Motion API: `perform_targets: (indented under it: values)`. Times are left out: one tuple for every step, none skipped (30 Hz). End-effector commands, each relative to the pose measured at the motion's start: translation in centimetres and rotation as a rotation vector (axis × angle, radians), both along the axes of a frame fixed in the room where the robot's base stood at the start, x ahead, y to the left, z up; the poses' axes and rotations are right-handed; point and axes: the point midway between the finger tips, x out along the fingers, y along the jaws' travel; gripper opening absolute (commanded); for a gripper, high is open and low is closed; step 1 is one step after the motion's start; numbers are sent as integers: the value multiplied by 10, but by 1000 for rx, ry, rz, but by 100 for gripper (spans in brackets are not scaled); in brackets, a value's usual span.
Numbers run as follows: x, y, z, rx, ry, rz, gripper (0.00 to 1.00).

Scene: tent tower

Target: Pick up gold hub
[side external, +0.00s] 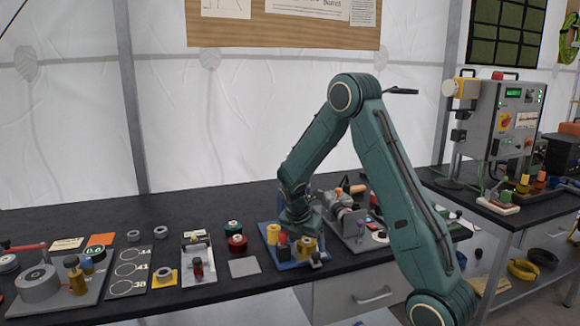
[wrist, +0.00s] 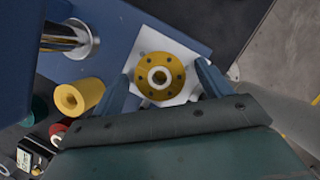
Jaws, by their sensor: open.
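The gold hub (wrist: 160,76) is a round gold flange with a ring of small dark holes and a pale centre bore. In the wrist view it sits on a white square plate (wrist: 186,97) on a blue base. My gripper (wrist: 163,71) is open, with one blue-grey finger on each side of the hub; I cannot tell whether they touch it. In the side view, a gold part (side external: 307,246) that looks like the hub stands on the blue base (side external: 287,262), just below my gripper (side external: 299,222). The fingertips are hard to make out there.
A yellow hollow cylinder (wrist: 80,97) lies left of the hub, and a shiny metal shaft (wrist: 65,37) is at upper left. A red spool (side external: 237,243) and a grey pad (side external: 244,267) are left of the base. A grey machine (side external: 350,222) stands close on the right.

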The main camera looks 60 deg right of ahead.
Motion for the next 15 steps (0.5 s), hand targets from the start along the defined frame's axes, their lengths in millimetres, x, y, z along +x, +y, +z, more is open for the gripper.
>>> perform_targets:
  values:
    - [0,0,0,0,0,0,77]
    - [0,0,0,0,0,0,77]
    - [0,0,0,0,0,0,77]
    - [0,0,0,0,0,0,77]
    - [0,0,0,0,0,0,77]
    - [0,0,0,0,0,0,77]
    - [0,0,0,0,0,0,77]
    - [0,0,0,0,0,0,77]
    - [0,0,0,0,0,0,77]
    - [0,0,0,0,0,0,77]
    - [0,0,0,0,0,0,77]
    - [0,0,0,0,0,0,77]
    - [0,0,0,0,0,0,77]
    - [0,0,0,0,0,0,74]
    - [0,0,0,0,0,0,66]
